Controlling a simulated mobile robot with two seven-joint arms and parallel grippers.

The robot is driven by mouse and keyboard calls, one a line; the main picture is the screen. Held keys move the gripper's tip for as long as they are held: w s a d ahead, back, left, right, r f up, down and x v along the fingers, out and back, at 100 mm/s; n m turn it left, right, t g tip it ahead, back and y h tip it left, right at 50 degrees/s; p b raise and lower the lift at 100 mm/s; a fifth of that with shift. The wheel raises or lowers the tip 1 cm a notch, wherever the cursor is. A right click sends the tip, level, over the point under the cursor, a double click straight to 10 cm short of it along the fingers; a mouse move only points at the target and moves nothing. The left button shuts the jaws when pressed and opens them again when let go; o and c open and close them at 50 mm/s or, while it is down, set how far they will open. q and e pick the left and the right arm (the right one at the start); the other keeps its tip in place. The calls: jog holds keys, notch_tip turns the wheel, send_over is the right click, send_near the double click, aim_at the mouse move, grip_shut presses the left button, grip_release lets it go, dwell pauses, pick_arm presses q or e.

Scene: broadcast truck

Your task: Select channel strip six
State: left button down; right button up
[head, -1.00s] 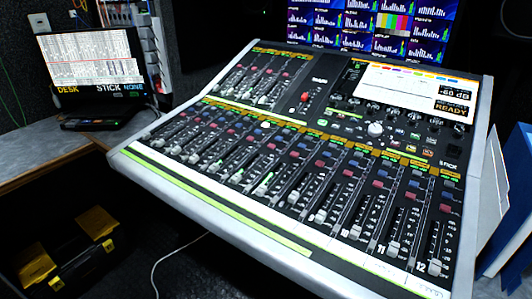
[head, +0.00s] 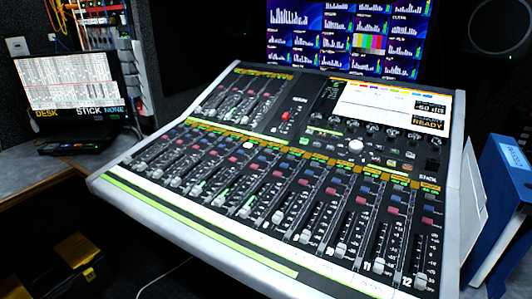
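The mixing desk (head: 185,207) fills the middle of the head view, tilted toward me, with a row of channel strips along its front. The numbers 10, 11 and 12 can be read at the right end; the lower numbers are too small to read. Counting back from 12, channel strip six (head: 222,196) lies left of the middle of the row. Coloured buttons sit above the faders. The desk's screen (head: 385,108) at upper right shows a dB value and READY. Neither of my grippers is in view.
A laptop-like screen (head: 70,82) reading DESK, STICK and NONE stands on the side counter (head: 25,172) at left. A wall of meters (head: 345,35) is behind the desk. Blue binders (head: 505,205) stand close at right. A black and yellow case (head: 70,268) is at lower left.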

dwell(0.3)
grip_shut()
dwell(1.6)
